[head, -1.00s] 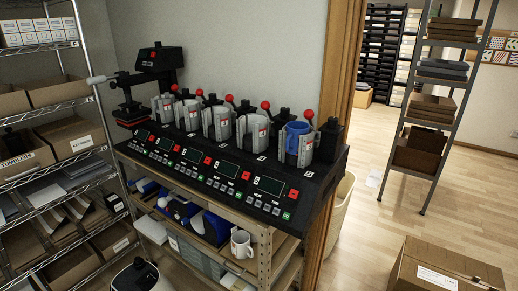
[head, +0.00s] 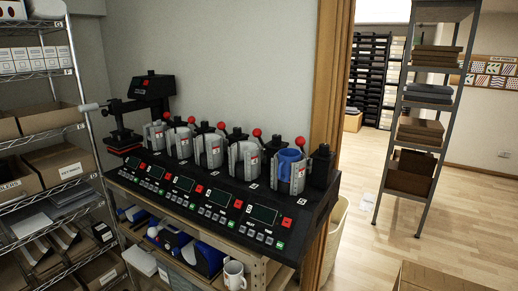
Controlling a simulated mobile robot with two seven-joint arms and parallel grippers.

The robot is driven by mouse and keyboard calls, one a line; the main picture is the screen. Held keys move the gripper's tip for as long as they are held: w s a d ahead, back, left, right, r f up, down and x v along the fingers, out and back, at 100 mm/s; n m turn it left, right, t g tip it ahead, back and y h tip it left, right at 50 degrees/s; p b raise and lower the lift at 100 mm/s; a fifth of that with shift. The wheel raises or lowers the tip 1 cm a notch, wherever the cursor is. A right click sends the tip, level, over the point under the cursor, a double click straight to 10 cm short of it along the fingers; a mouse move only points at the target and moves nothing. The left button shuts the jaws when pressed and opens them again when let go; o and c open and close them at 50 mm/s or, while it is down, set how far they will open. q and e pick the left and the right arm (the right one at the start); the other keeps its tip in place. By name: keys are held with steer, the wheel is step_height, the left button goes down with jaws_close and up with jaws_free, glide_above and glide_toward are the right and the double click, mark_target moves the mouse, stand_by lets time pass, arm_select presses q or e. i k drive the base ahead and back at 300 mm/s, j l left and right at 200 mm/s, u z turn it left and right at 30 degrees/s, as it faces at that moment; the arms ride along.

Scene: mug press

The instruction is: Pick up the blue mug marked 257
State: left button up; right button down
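A blue mug (head: 287,162) sits upright in the rightmost clamp of the black mug press (head: 262,213). The silver clamp jaws stand around it, so only its upper part and handle show. No marking can be read on it. Neither of my grippers shows in the head view.
The press stands on a wooden shelf unit against the wall, with a white mug (head: 234,274) on the shelf below. A wire rack (head: 84,140) with boxes is at the left. A grey shelf (head: 446,120) stands at the right, and a cardboard box (head: 440,279) is on the floor in front.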

mark_target(287, 168)
steer(key=l+u, duration=0.1)
steer(key=u, duration=0.85)
steer(key=l+u, duration=0.45)
steer(key=k+l+u, duration=0.2)
steer(key=l+u, duration=0.25)
steer(key=k+l+u, duration=0.15)
steer(key=l, duration=0.25)
steer(key=k+l+u, duration=0.1)
steer(key=l, duration=0.25)
steer(key=k+l+u, duration=0.15)
steer(key=k+l, duration=0.1)
steer(key=l, duration=0.1)
